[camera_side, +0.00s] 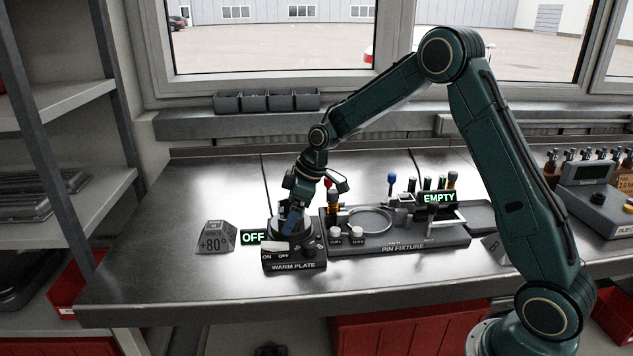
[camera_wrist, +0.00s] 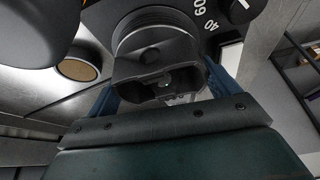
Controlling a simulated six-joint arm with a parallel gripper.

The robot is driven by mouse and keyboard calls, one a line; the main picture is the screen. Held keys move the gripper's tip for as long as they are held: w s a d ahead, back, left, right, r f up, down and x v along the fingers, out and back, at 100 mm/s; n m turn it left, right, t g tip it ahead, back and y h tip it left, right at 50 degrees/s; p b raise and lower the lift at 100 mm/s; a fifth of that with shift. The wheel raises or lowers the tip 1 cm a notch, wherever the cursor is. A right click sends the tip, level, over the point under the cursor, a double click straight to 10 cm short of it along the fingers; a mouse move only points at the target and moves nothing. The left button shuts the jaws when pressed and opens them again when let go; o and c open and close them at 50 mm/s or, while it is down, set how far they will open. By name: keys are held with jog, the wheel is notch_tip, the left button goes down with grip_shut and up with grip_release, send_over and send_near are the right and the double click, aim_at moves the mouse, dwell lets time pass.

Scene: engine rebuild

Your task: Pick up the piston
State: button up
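In the wrist view a dark grey piston (camera_wrist: 152,62), with ring grooves at its far end, fills the space ahead of my gripper (camera_wrist: 165,88). The blue fingers lie on either side of its skirt, close to it; I cannot tell whether they touch it. In the side view my gripper (camera_side: 293,222) points down over the warm plate (camera_side: 293,266), whose sign reads OFF. The piston is mostly hidden there behind my gripper.
The pin fixture (camera_side: 400,242), with upright tools and an EMPTY sign (camera_side: 439,198), stands just right of the warm plate. A +80° block (camera_side: 215,238) stands to its left. The bench's left part is clear. Black bins (camera_side: 266,101) line the back ledge.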

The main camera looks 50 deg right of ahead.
jog(key=shift+c, duration=1.2)
jog(key=shift+r, duration=0.1)
notch_tip(320, 180, up, 20)
dwell(0.3)
jog(key=shift+r, duration=2.5)
jog(key=s+d, duration=1.3)
jog(key=d, duration=0.2)
notch_tip(320, 180, down, 19)
jog(key=shift+a+r, duration=0.15)
